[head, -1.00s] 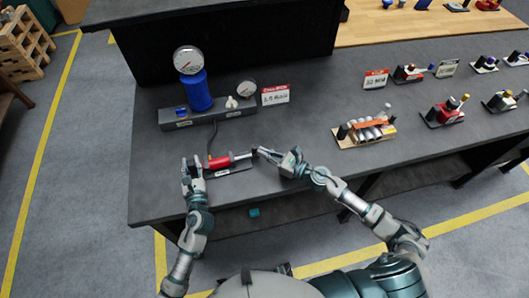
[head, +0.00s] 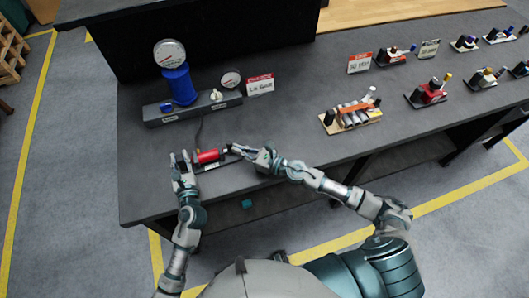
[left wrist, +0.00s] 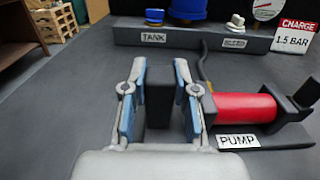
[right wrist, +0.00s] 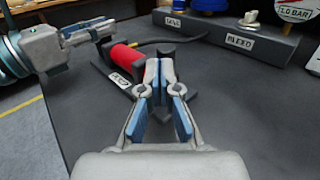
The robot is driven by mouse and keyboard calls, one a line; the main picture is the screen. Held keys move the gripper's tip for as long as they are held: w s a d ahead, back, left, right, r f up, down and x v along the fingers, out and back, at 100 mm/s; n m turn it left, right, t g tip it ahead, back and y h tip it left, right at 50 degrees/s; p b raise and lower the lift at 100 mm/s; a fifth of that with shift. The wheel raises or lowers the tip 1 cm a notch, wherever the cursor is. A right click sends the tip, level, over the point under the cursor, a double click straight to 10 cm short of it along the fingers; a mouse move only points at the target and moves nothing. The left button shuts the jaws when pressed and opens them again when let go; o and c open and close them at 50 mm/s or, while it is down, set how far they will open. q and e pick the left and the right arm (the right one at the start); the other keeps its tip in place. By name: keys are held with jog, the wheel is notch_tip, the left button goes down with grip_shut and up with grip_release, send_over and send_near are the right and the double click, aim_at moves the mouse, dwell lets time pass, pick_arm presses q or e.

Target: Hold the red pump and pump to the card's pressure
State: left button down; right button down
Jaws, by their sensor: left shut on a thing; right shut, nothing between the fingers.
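The red pump (head: 208,157) lies on the dark bench, its label reading PUMP in the left wrist view (left wrist: 242,107). My left gripper (head: 180,160) is shut on the black block (left wrist: 157,92) at the pump's left end. My right gripper (head: 231,149) is shut and empty, close to the pump's right, handle end; its fingers partly hide that end in the right wrist view (right wrist: 160,72). The card (head: 261,85) reads CHARGE 1.5 BAR in the left wrist view (left wrist: 296,38). A large gauge (head: 169,53) tops the blue tank (head: 178,86); its reading is too small to tell.
The grey manifold (head: 152,117) behind the pump carries the tank, a white bleed knob (head: 216,95) and a small gauge (head: 231,79). A black hose (left wrist: 203,66) runs from it to the pump. A wooden tray of cylinders (head: 352,117) and other fixtures stand right.

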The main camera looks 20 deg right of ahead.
aim_at(231, 146)
jog(key=v, duration=1.3)
jog(key=shift+d+f, duration=0.1)
jog(key=shift+w, duration=0.1)
dwell(0.8)
jog(key=c, duration=1.5)
grip_release()
jog(key=shift+c, duration=0.2)
jog(key=o, duration=0.4)
jog(key=shift+w+a+m+t+h, duration=0.15)
jog(key=shift+a+m+t+h, duration=0.15)
jog(key=shift+a+t, duration=0.1)
jog(key=shift+o, duration=0.6)
jog(key=a+m+t+h, duration=0.2)
jog(key=a, duration=0.1)
jog(key=w+a+t+h, duration=0.1)
jog(key=shift+a+r+m, duration=0.15)
jog(key=shift+r+m, duration=0.25)
jog(key=a+m+h, duration=0.1)
jog(key=a+h, duration=0.1)
jog(key=a+m+t+h, duration=0.1)
jog(key=h, duration=0.1)
jog(key=shift+s+a+f+m+t, duration=0.1)
jog(key=shift+s+a+m+t, duration=0.05)
jog(key=shift+a+m+t, duration=0.2)
jog(key=shift+a, duration=0.2)
jog(key=x, duration=1.1)
jog(key=shift+w+f, duration=0.25)
jog(key=shift+w, duration=0.1)
